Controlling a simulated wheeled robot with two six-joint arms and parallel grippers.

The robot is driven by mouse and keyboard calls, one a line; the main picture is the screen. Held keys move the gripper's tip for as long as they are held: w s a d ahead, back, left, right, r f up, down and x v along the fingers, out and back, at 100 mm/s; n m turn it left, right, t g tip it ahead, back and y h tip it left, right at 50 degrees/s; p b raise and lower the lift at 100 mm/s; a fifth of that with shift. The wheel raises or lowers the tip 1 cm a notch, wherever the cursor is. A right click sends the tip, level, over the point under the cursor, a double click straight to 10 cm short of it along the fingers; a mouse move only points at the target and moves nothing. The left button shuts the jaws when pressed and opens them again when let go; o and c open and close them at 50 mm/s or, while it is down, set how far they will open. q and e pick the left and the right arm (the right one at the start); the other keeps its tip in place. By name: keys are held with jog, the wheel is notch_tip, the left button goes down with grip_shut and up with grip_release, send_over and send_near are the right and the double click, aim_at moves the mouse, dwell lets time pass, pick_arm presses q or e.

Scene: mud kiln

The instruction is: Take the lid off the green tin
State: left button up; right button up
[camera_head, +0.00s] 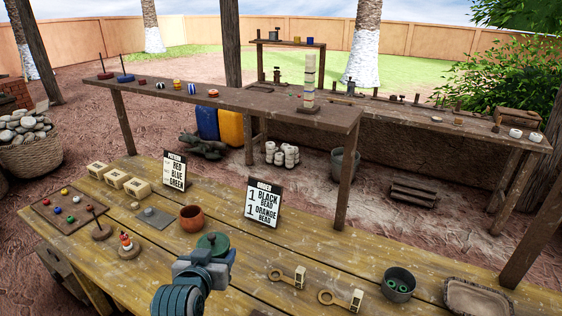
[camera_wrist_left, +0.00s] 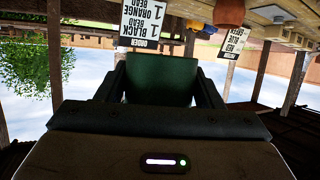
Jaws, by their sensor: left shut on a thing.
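The green tin (camera_head: 213,241) is at the front middle of the wooden table, partly hidden behind my gripper in the head view. Its round green top with a small knob shows above the fingers. My left gripper (camera_head: 207,256) is shut on the green tin. In the left wrist view, the tin's dark green side (camera_wrist_left: 160,80) fills the space between the two fingers (camera_wrist_left: 160,92). The tin's lower part is hidden in the head view, so I cannot tell whether it touches the table. My right gripper is not in view.
A clay pot (camera_head: 192,218) and an order sign (camera_head: 263,204) stand behind the tin. Two wooden key-like tools (camera_head: 286,276) and a grey pot (camera_head: 399,284) with green rings lie to the right. A tray (camera_head: 476,298) is at far right. A bead board (camera_head: 70,213) is at left.

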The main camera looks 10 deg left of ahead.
pick_arm(q)
jog(key=shift+s+d+f+m+h, duration=0.1)
jog(key=shift+d+f+m+h, duration=0.25)
jog(key=shift+d+m+h, duration=0.3)
jog(key=s+d+f+m+g+h, duration=0.1)
jog(key=d+f+m+g+h, duration=0.8)
jog(key=m, duration=0.7)
jog(key=shift+d+g+h, duration=1.65)
jog(key=shift+d+g, duration=0.15)
jog(key=shift+d, duration=0.6)
